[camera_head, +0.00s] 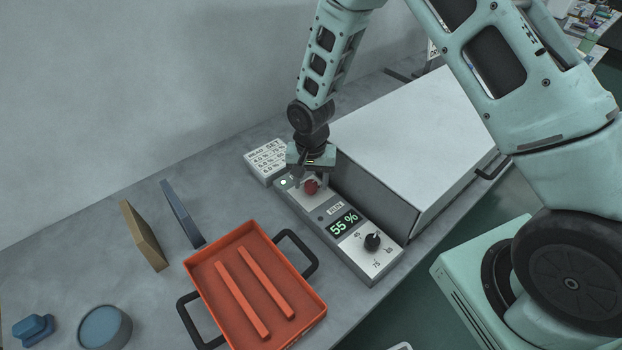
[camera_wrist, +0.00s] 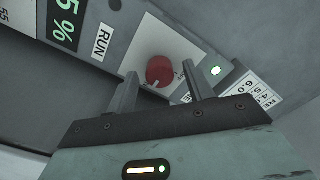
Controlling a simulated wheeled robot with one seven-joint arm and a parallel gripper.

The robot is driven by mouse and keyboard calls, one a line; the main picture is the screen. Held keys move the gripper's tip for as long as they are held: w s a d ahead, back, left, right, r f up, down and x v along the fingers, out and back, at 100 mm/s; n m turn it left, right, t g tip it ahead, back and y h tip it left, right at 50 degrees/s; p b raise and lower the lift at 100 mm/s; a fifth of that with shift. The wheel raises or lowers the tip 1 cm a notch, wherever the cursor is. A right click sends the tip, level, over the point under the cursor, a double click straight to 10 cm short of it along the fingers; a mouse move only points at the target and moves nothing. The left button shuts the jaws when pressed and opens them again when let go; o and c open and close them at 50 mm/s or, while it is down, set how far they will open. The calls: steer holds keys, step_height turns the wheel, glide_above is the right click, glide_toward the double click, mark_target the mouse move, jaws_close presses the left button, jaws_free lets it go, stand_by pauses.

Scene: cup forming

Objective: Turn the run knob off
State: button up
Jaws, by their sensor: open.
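The run knob (camera_wrist: 160,71) is a round red knob with a pale pointer line, on a light plate beside a RUN label (camera_wrist: 104,42). In the head view the knob (camera_head: 311,187) sits at the far end of the grey control panel (camera_head: 368,268). My gripper (camera_wrist: 163,82) is open, with one finger on each side of the knob's near edge. I cannot tell whether the fingers touch it. In the head view my gripper (camera_head: 309,178) is over the knob, partly hiding it. A small lamp (camera_wrist: 216,71) beside the knob is lit pale green.
The panel's display (camera_head: 343,223) reads 55 %, with a black knob (camera_head: 372,241) nearer the front. A large grey box (camera_head: 420,130) stands right of the panel. A label block (camera_head: 266,160) is behind it. An orange tray (camera_head: 205,300) with black handles lies at front left.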

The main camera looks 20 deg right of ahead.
steer(key=c, duration=1)
steer(key=shift+n, duration=0.4)
steer(key=n+b, duration=0.1)
steer(key=n, duration=0.2)
steer(key=shift+n, duration=0.4)
steer(key=n, duration=0.4)
steer(key=shift+n+b, duration=0.3)
steer(key=shift+b, duration=0.05)
steer(key=n, duration=0.8)
steer(key=shift+n, duration=0.3)
